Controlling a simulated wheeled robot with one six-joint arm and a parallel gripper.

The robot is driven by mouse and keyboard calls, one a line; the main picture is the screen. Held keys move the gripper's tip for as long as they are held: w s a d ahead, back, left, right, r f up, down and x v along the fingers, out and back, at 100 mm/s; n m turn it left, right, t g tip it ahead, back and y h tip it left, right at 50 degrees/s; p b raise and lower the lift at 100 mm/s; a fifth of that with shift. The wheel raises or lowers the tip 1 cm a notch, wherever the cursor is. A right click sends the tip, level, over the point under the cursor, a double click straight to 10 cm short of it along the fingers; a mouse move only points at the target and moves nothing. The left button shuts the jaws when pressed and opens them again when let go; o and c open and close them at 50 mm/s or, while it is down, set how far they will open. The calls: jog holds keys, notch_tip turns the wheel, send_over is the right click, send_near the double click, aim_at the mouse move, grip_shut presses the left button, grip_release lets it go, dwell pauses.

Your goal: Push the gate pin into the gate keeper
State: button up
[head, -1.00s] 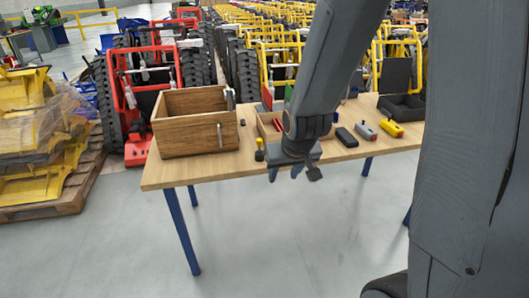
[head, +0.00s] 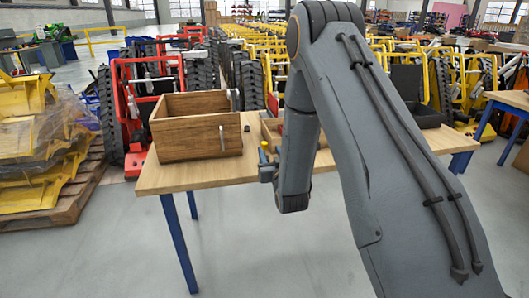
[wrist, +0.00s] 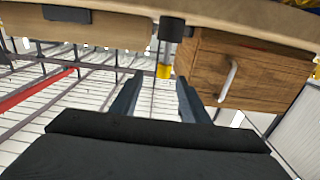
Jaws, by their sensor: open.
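A silver bar (head: 222,138) is on the box front and shows in the wrist view (wrist: 228,80). My gripper (head: 268,172) is by the table's front edge, mostly hidden by my arm. In the wrist view my gripper (wrist: 156,85) is open and empty, apart from the post. I cannot identify the gate keeper.
The open wooden box (head: 190,140) stands on the table's left part. A low wooden tray (head: 268,128) is behind the post, partly hidden by my arm. The table top (head: 190,178) is clear along the front left. Floor is free before it.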

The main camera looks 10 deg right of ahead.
aim_at(265, 147)
jog(key=shift+w+a+f+p, duration=0.1)
jog(key=shift+w+a+p, duration=0.2)
jog(key=shift+w, duration=1.25)
jog(key=shift+w+a+f+p, duration=0.1)
jog(key=shift+w+p, duration=0.25)
jog(key=shift+w, duration=1.2)
grip_shut()
jog(key=shift+r+b, duration=0.65)
jog(key=shift+r, duration=4.35)
